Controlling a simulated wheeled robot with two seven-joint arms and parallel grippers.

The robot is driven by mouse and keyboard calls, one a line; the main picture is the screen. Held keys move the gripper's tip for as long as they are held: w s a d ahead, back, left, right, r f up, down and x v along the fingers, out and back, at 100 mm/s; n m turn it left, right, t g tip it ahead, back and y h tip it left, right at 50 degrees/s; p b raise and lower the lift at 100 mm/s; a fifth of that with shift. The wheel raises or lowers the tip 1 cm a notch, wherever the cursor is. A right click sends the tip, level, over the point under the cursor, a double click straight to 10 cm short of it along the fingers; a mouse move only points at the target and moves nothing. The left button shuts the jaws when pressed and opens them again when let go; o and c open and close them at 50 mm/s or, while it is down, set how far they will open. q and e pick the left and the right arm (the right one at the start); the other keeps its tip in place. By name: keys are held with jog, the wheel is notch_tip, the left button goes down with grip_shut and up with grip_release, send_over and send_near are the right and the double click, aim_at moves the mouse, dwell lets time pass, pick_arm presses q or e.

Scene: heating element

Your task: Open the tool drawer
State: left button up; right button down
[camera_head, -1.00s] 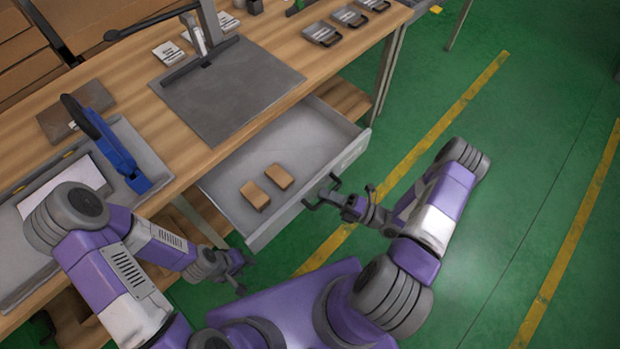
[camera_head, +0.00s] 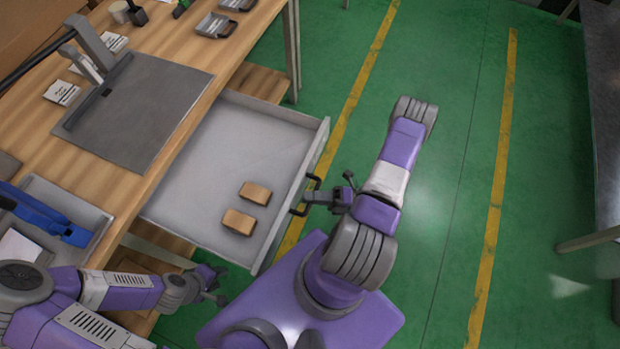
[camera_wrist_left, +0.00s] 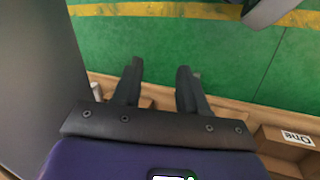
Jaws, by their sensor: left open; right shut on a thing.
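The grey tool drawer (camera_head: 195,195) stands pulled out from under the wooden workbench in the head view. Two small brown blocks, one nearer the handle (camera_head: 255,193) and one nearer the front corner (camera_head: 238,221), lie inside it. My right gripper (camera_head: 312,196) is shut on the dark drawer handle (camera_head: 299,209) at the drawer's front face. My left gripper (camera_head: 218,287) is open and empty, low beside the drawer's near left corner. In the left wrist view its two fingers (camera_wrist_left: 160,88) are apart with green floor between and beyond them.
The wooden bench top (camera_head: 160,55) holds a grey mat (camera_head: 135,110) and small trays (camera_head: 217,25). A grey tray (camera_head: 85,210) with a blue tool (camera_head: 45,215) lies at left. Open green floor (camera_head: 440,250) is on the right; a metal table (camera_head: 606,110) stands at far right.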

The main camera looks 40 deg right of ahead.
jog(key=c, duration=1.1)
grip_release()
jog(key=shift+d, duration=0.1)
jog(key=v, duration=0.7)
jog(key=shift+s, duration=0.2)
jog(key=shift+d+f, duration=0.1)
jog(key=shift+d, duration=0.05)
